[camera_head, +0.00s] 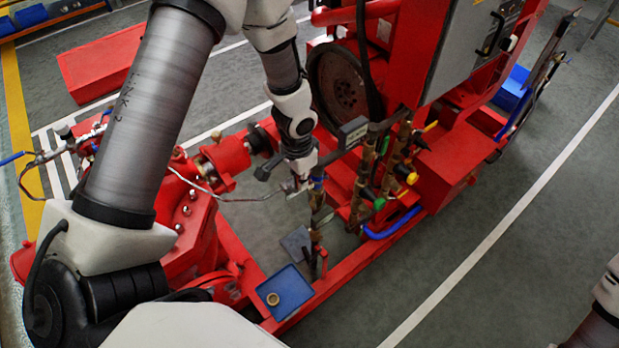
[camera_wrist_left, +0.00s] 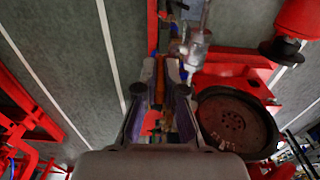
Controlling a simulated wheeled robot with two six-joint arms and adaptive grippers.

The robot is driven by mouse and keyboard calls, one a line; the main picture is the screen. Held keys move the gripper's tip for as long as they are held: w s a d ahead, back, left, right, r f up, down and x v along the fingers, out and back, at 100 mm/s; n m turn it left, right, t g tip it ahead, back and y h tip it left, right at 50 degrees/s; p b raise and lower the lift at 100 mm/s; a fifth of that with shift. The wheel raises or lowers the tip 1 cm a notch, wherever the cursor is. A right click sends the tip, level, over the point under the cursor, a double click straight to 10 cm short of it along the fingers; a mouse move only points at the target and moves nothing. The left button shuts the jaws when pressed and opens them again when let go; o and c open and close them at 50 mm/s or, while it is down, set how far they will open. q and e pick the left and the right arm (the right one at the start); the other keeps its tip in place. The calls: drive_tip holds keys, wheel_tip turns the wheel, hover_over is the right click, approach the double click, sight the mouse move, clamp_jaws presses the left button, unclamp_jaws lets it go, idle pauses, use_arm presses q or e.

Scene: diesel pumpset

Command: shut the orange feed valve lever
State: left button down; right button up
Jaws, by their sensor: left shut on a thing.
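My left gripper (camera_head: 303,178) points down beside the upright pipes of the red pumpset, in the middle of the head view. In the left wrist view its two fingers (camera_wrist_left: 160,78) are close together, with a narrow orange piece between them that looks like the orange feed valve lever (camera_wrist_left: 160,72). The gripper is shut on it. In the head view the lever is hidden by the gripper and wrist, and its angle cannot be told. Only a part of my right arm shows at the lower right edge; the right gripper is out of view.
Pipes with yellow and green handles (camera_head: 379,203) stand just right of the gripper. A blue tray (camera_head: 285,292) holding a small ring lies on the red frame below. A large dark flywheel (camera_head: 342,85) is close behind the gripper. The floor at right is clear.

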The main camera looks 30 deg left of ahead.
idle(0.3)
use_arm(q)
drive_tip(key=c, duration=1.3)
unclamp_jaws()
wheel_tip(320, 180, up, 12)
drive_tip(key=shift+s+f, duration=0.1)
drive_tip(key=shift+s, duration=0.05)
